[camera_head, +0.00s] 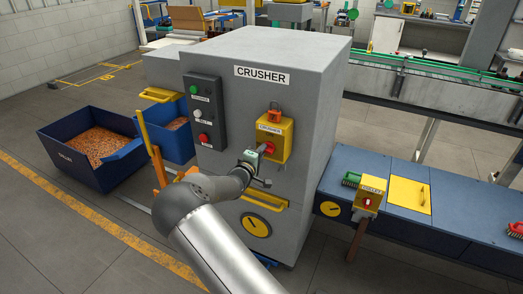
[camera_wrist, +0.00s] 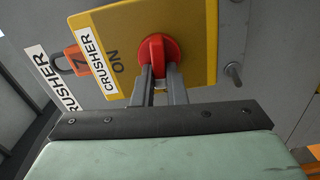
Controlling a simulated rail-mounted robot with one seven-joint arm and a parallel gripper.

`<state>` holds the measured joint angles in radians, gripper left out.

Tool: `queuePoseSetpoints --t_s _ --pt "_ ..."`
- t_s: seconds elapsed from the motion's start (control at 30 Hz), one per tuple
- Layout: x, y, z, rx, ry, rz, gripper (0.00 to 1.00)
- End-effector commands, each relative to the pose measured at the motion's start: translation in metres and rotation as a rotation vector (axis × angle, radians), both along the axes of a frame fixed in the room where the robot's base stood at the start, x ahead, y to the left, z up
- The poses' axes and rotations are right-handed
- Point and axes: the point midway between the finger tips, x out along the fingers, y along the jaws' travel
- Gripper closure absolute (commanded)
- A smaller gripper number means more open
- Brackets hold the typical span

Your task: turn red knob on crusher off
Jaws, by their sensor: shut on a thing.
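The crusher (camera_head: 318,104) is a large grey cabinet with a yellow switch box (camera_head: 273,128) on its front. The red knob (camera_head: 269,148) sits on this box. In the wrist view the red knob (camera_wrist: 158,47) is close, on the yellow plate (camera_wrist: 198,25) marked CRUSHER and ON. My gripper (camera_head: 262,152) reaches the knob from the front. In the wrist view my gripper (camera_wrist: 159,70) has its two grey fingers shut on the knob's grip. The fingertips partly cover the grip.
An orange padlock (camera_wrist: 75,62) hangs beside the plate. A dark button panel (camera_head: 204,112) is left of the switch box. A yellow handle (camera_head: 264,200) and round yellow dial (camera_head: 256,225) are below. Another yellow switch box (camera_head: 369,195) stands at the right by the blue conveyor housing.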

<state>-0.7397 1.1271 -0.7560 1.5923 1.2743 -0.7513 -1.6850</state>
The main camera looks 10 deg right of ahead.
Motion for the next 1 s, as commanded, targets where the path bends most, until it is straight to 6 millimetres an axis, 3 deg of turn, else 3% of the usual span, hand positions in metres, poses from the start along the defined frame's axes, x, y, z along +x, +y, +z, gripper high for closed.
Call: queuePoseSetpoints --t_s 0.8,0.83,0.9,1.0 --pt "-0.0006 -0.0006 -0.0029 -0.098 0.073 -0.001 1.0" --pt "-0.0006 -0.0006 -0.0029 -0.098 0.073 -0.001 0.83" --pt "-0.0006 -0.0006 -0.0028 -0.097 0.073 -0.001 0.66" --pt "-0.0003 -0.0004 -0.0025 -0.097 0.071 -0.001 0.66"
